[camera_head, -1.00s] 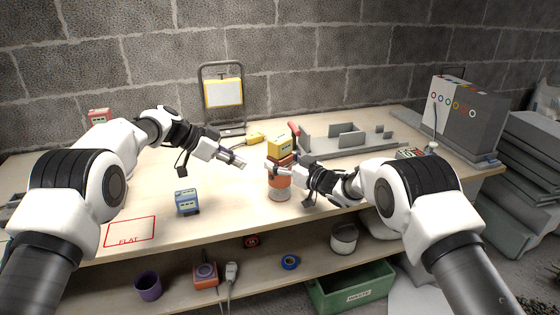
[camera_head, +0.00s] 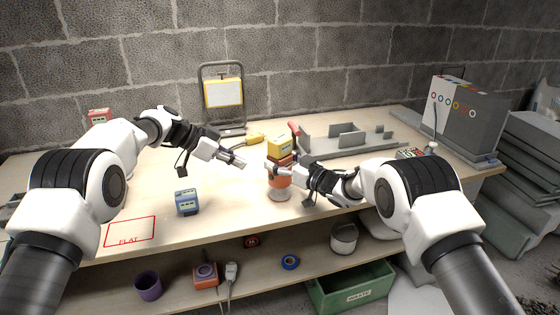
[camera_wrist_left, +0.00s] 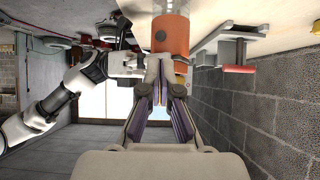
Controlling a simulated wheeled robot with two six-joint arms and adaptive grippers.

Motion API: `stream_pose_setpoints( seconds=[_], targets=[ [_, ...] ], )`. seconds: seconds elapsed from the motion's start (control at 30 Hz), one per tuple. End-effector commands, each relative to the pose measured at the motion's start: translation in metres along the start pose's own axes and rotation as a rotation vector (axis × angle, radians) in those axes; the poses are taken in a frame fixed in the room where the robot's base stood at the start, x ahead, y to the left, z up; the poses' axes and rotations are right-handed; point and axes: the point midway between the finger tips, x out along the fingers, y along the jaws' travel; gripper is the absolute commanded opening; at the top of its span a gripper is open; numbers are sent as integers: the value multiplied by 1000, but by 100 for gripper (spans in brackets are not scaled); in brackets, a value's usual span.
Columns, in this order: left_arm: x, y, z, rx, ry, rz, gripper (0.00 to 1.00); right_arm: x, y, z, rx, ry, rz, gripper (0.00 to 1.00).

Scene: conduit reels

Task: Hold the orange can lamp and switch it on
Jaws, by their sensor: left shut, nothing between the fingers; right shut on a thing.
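The orange can lamp (camera_head: 279,182) stands upright near the front edge of the bench, an orange body over a pale lower part. In the left wrist view the can (camera_wrist_left: 173,32) shows at the top, with a small dark round spot on its side. My right gripper (camera_head: 277,170) is shut on the can lamp from the right and hides part of its upper body. My left gripper (camera_head: 241,163) is shut and empty, a little left of the lamp and apart from it in the head view. In its wrist view the fingertips (camera_wrist_left: 163,62) point toward the can.
A yellow box (camera_head: 280,147) is directly behind the lamp. A blue device (camera_head: 187,201) stands at left, near a red outlined area (camera_head: 130,232). A grey fixture (camera_head: 346,140) lies behind right. A work light (camera_head: 223,93) stands at the back. A green bin (camera_head: 352,290) is below.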

Motion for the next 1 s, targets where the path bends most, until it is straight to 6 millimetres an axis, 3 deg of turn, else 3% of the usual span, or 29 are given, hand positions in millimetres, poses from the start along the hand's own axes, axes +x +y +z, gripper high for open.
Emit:
stream_pose_setpoints(
  seconds=[0.17,0.37,0.53,0.73,1.0],
  targets=[
    [2,1,0,11,3,-6,0,0,0,0,1,-1,0,22],
    [18,14,3,124,8,-88,0,0,0,1,0,-1,0,22],
    [28,37,30,256,-82,-201,0,0,0,1,1,-1,0,22],
    [25,60,61,345,-204,-258,0,0,0,1,1,-1,0,22],
    [42,50,52,359,-218,-261,0,0,0,0,0,0,0,22]
  ],
)
